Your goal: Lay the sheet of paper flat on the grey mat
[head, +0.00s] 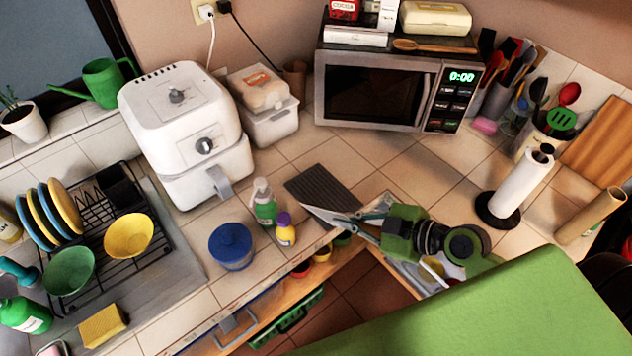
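The grey mat (322,186) is a dark, ribbed rectangle lying on the tiled counter near its inner corner. My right gripper (353,219) reaches in from the right, just in front of the mat. Its fingers close together on the right end of the pale sheet of paper (322,213). The sheet extends left from the fingertips as a thin, tilted sliver, near the mat's front edge. Whether it touches the mat or counter I cannot tell. My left gripper is not in view.
A blue lidded pot (231,246), a green-white bottle (263,203) and a small yellow bottle (285,231) stand left of the mat. The microwave (385,92) is behind and the air fryer (183,125) back left.

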